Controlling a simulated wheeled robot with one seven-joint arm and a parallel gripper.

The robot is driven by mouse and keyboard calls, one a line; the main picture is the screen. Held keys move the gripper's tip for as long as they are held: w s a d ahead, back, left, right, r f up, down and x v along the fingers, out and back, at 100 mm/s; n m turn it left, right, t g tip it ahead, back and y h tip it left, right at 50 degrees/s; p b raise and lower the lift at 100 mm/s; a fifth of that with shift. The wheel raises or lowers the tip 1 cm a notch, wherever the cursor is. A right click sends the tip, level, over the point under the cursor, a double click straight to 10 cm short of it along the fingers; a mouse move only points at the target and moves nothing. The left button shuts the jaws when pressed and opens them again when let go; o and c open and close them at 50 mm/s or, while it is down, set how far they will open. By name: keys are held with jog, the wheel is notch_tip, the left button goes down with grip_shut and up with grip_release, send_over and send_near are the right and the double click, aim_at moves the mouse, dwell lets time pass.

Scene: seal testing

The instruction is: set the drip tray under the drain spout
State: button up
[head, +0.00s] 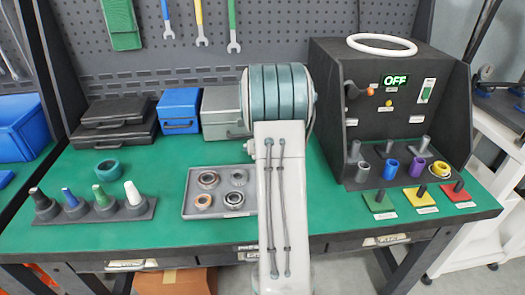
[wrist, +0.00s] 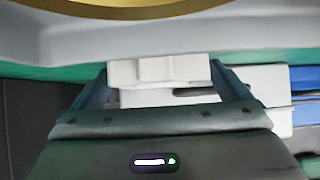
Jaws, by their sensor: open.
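I cannot pick out a drip tray or a drain spout for certain in either view. A grey tray (head: 192,207) lies on the green bench and holds several ring-shaped parts. A dark test box (head: 405,105) stands at the right with a small grey fitting on its front left and an "OFF" display. My gripper (wrist: 160,85) shows in the wrist view with its two fingers apart. A pale block (wrist: 158,71) appears between the fingertips; whether it touches them I cannot tell. My arm hides the middle of the bench in the head view, and my gripper does not show there.
Dark cases (head: 113,125), a blue box (head: 179,110) and a grey box (head: 221,112) stand at the back. Coloured cones (head: 98,203) stand at the front left. Coloured plates (head: 420,199) with posts lie at the front right. A teal ring (head: 108,168) lies left of the grey tray.

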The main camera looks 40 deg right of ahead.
jog(key=c, duration=1.2)
jog(key=shift+o, duration=0.2)
jog(key=shift+r, duration=0.1)
